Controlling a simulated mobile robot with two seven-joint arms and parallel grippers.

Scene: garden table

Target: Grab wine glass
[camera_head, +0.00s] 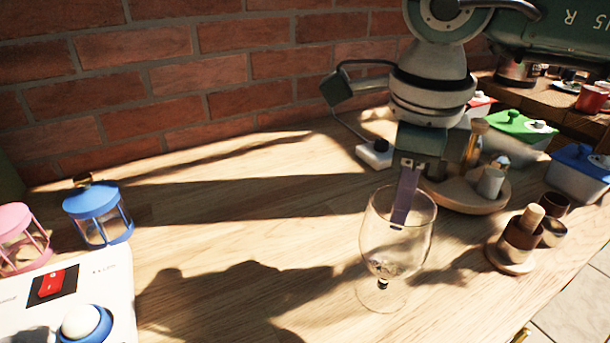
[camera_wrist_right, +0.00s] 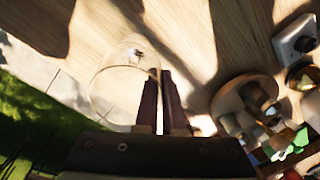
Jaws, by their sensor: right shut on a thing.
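The clear wine glass (camera_head: 377,250) stands upright on the wooden table in the head view, right of the middle. My right gripper (camera_head: 400,218) reaches down from above, with a finger at the glass's rim and bowl. In the right wrist view, the wine glass (camera_wrist_right: 112,88) lies beside the nearly closed fingers of my right gripper (camera_wrist_right: 163,80), which are shut on its rim wall. The glass's base appears to rest on the table. My left gripper is not in view.
A round wooden tray (camera_head: 460,196) with small containers stands close behind the glass. A small round stand with brown cups (camera_head: 520,238) is to the right. Blue (camera_head: 98,215) and pink lanterns and a white panel (camera_head: 110,290) are at the left. A brick wall (camera_head: 190,80) bounds the back.

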